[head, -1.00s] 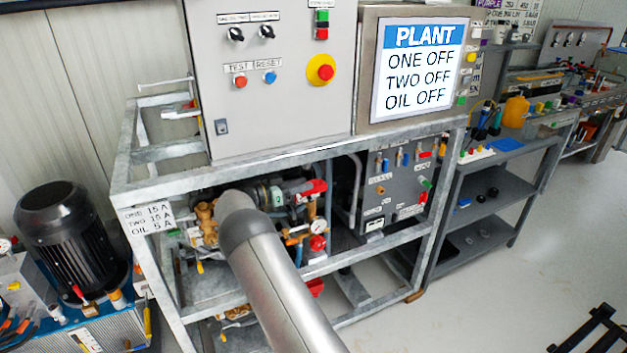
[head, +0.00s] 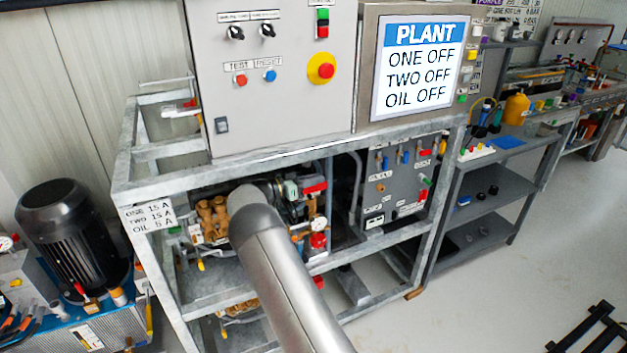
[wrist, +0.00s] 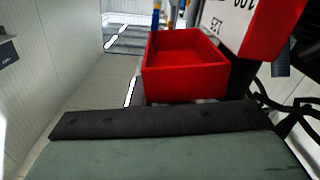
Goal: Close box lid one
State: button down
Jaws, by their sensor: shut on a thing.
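In the wrist view, a hollow red box-shaped part (wrist: 186,65) shows its open side, just beyond the dark front bar of my gripper (wrist: 160,112). I take this part to be the red box lid, with my gripper shut on it. The fingertips and the contact are hidden behind the bar. A red-framed piece with a white face and dark numbers (wrist: 245,22) stands close to its right. I cannot tell how the two red parts join. In the head view, my arm reaches into the pump frame and hides the gripper.
A galvanised frame (head: 160,152) with metal rails surrounds the pumps (head: 212,215). A grey control cabinet (head: 265,105) and the plant screen (head: 418,70) stand above. Dark hoses (wrist: 285,115) run at the right in the wrist view. Pale floor lies open at the left there.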

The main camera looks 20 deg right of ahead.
jog(key=shift+f, duration=0.1)
jog(key=f+m+b, duration=0.3)
jog(key=m+b, duration=0.3)
jog(key=b, duration=0.1)
jog(key=s+f+m+b, duration=0.1)
jog(key=f+m+b, duration=0.2)
jog(key=m+b, duration=0.3)
jog(key=f+m+b, duration=0.2)
jog(key=m+b, duration=0.3)
jog(key=b, duration=0.4)
jog(key=shift+s+f+m+b, duration=0.2)
jog(key=shift+f+m+b, duration=0.2)
jog(key=shift+w+f+m+b, duration=0.15)
jog(key=shift+w+m+b, duration=0.1)
jog(key=shift+m+b, duration=0.35)
jog(key=shift+w+f+m+b, duration=0.2)
jog(key=shift+m+b, duration=0.25)
jog(key=shift+m, duration=0.15)
jog(key=shift+r, duration=0.1)
jog(key=c, duration=1.4)
grip_release()
jog(key=shift+c, duration=0.2)
